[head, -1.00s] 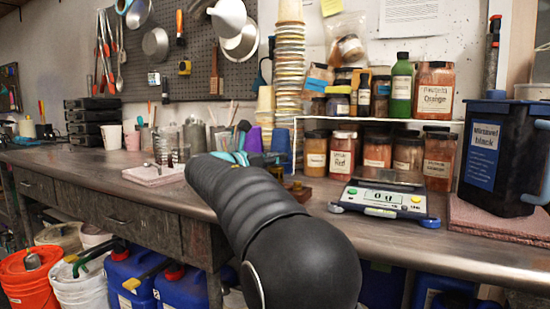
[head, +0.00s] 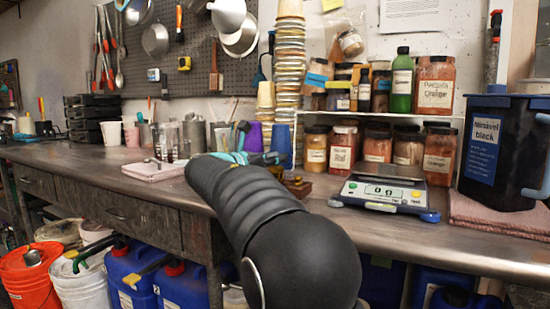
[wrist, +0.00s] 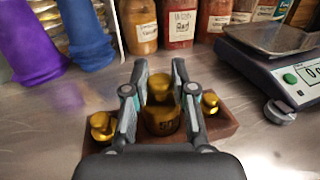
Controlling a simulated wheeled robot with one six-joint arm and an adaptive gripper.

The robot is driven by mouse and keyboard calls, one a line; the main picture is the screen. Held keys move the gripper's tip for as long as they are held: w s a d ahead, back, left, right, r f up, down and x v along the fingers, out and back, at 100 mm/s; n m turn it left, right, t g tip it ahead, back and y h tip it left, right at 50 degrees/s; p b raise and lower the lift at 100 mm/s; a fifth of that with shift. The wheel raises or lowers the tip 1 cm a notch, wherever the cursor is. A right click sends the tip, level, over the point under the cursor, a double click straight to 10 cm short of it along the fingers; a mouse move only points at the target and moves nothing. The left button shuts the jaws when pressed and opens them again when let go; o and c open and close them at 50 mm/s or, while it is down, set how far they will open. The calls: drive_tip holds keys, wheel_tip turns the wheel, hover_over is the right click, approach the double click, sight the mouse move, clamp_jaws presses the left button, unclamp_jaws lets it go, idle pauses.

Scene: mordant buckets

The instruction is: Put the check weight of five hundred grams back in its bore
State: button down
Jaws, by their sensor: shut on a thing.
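The brass check weight (wrist: 162,118) has a knob on top and a dark, partly readable mark starting with 5 on its side. My gripper (wrist: 160,74) is shut on it, one finger on each side. The weight is upright over the middle of the wooden block (wrist: 221,124), between two smaller brass weights, one at left (wrist: 101,126) and one at right (wrist: 210,104). I cannot tell whether its base is in the bore, as the bore is hidden. In the head view my arm hides most of this; the block (head: 300,189) shows just right of it.
The scale (head: 384,192) stands right of the block, reading near zero. Pigment jars (head: 342,150) line the back. A purple cup (wrist: 25,45) and a blue cup (wrist: 83,38) stand at back left. Bare steel bench lies in front and left of the block.

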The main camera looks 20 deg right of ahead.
drive_tip(key=shift+f+b, duration=0.3)
drive_tip(key=shift+f, duration=0.45)
drive_tip(key=c, duration=0.9)
unclamp_jaws()
drive_tip(key=shift+o, duration=0.2)
drive_tip(key=shift+f, duration=0.1)
drive_tip(key=shift+a, duration=0.1)
drive_tip(key=v, duration=1.2)
